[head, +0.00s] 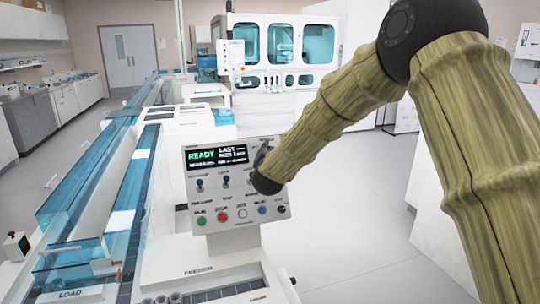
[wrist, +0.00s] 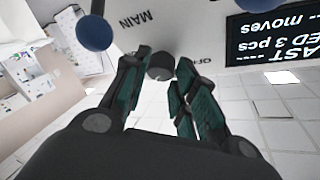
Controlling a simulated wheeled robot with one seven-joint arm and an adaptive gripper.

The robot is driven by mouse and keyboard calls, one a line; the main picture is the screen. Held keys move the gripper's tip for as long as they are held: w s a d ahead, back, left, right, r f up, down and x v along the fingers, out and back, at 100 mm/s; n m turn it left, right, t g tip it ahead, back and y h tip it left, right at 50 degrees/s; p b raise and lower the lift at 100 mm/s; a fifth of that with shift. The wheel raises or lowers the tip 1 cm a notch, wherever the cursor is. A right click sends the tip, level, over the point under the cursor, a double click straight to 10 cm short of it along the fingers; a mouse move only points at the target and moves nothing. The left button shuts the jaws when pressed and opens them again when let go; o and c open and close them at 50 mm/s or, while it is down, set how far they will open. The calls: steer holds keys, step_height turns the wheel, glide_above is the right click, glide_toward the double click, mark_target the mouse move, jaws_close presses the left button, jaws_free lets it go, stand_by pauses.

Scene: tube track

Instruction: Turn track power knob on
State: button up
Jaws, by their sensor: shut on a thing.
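The power knob (wrist: 160,66) is a small dark grey cylinder on the white control panel (wrist: 180,22), beside the labels MAIN and OFF in the wrist view. My gripper (wrist: 162,76) has its green-padded fingers on both sides of the knob, shut on it. In the head view the control panel (head: 211,213) stands at centre with a dark screen (head: 216,157) reading READY. There my arm reaches to the panel's right side and hides the knob. I cannot read which way the knob points.
A row of push buttons, including a red one (head: 222,217), lies along the panel's bottom. A blue transparent tube track (head: 131,185) runs along the left. The floor on the right (head: 345,235) is clear.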

steer(key=m+h, duration=0.1)
steer(key=m, duration=0.1)
steer(key=m+g+p, duration=0.1)
steer(key=m, duration=0.1)
steer(key=m+g+h+p, duration=0.1)
steer(key=m, duration=0.1)
steer(key=shift+a+r+h, duration=0.15)
steer(key=shift+r+h, duration=0.15)
steer(key=shift+m+g+h+p, duration=0.4)
steer(key=shift+m+g+p, duration=0.2)
steer(key=shift+m, duration=0.8)
steer(key=shift+w, duration=0.1)
steer(key=o, duration=1)
steer(key=v, duration=1.2)
